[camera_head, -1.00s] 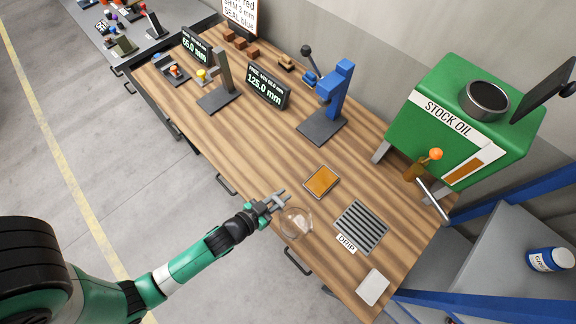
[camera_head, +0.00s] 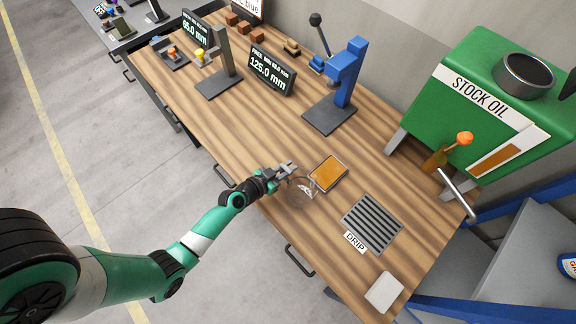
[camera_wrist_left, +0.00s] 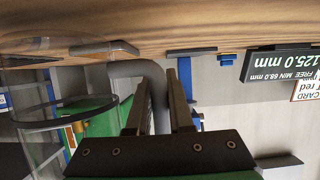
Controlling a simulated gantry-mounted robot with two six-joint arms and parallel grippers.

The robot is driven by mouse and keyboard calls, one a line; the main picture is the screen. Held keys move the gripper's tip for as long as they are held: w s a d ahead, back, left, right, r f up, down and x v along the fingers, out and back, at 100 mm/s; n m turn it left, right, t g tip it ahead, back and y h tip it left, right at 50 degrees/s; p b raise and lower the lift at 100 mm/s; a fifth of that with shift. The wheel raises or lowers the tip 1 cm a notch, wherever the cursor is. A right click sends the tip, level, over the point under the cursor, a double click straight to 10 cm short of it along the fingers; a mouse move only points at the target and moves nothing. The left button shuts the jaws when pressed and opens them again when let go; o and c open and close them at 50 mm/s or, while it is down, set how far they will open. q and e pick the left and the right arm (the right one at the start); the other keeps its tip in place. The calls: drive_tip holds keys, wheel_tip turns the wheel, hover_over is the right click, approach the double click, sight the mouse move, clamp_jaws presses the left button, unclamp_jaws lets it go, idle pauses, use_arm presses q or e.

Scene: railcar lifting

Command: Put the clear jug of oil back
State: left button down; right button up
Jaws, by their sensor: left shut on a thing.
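The clear jug (camera_head: 300,190) is see-through and stands out faintly at the front edge of the wooden bench, just left of a shallow orange-topped tray (camera_head: 328,173). My left gripper (camera_head: 286,171) is shut on its grey handle. In the left wrist view, the handle (camera_wrist_left: 125,69) runs between the fingers (camera_wrist_left: 164,97), and the jug's clear wall and round rim (camera_wrist_left: 40,124) show at the left. I see no clear oil level in it. Whether its base touches the bench or tray I cannot tell. My right gripper is not in view.
A slotted drip grate (camera_head: 372,222) lies right of the tray, with a white pad (camera_head: 384,292) beyond. The green stock oil tank (camera_head: 480,110) with an orange-knobbed tap stands at the right. A blue press (camera_head: 345,85) and a display (camera_head: 271,70) stand behind. The bench's middle is clear.

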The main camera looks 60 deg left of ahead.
use_arm(q)
drive_tip(key=shift+f, duration=0.65)
drive_tip(key=shift+r, duration=0.1)
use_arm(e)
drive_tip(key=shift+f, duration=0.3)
use_arm(q)
drive_tip(key=c, duration=1.3)
unclamp_jaws()
drive_tip(key=o, duration=0.5)
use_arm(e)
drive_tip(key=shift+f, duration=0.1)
